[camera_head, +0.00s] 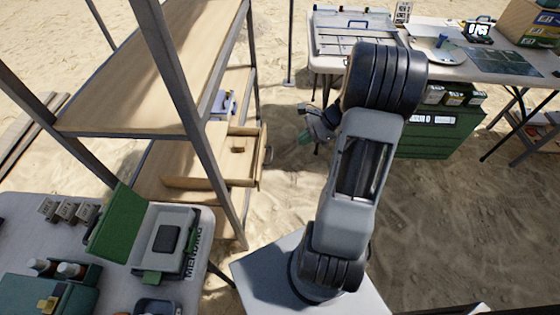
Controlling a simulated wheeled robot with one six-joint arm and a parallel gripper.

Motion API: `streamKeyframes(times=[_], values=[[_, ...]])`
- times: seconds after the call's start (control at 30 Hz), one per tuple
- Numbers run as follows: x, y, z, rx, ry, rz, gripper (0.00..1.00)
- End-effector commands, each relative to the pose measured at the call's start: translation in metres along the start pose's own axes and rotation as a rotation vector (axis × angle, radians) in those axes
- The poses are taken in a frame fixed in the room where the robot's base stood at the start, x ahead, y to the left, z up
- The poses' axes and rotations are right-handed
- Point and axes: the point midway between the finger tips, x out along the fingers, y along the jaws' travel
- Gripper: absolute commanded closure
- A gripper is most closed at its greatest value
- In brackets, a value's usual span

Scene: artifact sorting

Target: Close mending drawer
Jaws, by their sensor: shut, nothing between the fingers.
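A wooden drawer (228,172) is pulled out of the metal-framed shelf unit. A small brown item (238,149) lies inside, and a handle (267,155) is on its right-hand front. No label on the drawer is readable from here. My gripper (303,137) is shut and empty, to the right of the drawer's handle with a gap between them. Part of my gripper and wrist is hidden behind my own arm.
A shelf post (188,110) stands in front of the drawer. A table at lower left holds an open case marked MENDING (188,262) with a green lid (117,222). A table with trays (350,38) stands behind my arm. Sand lies open between drawer and arm.

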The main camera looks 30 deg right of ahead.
Motion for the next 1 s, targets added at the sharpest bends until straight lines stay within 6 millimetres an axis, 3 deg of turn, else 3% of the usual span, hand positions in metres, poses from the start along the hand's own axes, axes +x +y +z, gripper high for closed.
streamKeyframes(times=[0.03,0.1,0.3,0.47,0.87,1.0], values=[[0.008,0.0,-0.023,0.079,-0.033,-0.027,1.0],[0.011,-0.002,-0.042,0.165,-0.07,-0.061,1.0],[0.021,-0.004,-0.067,0.287,-0.128,-0.109,1.0],[0.041,-0.007,-0.067,0.3,-0.135,-0.111,1.0],[0.114,-0.016,-0.058,0.297,-0.133,-0.11,1.0],[0.123,-0.022,-0.043,0.294,-0.131,-0.112,1.0]])
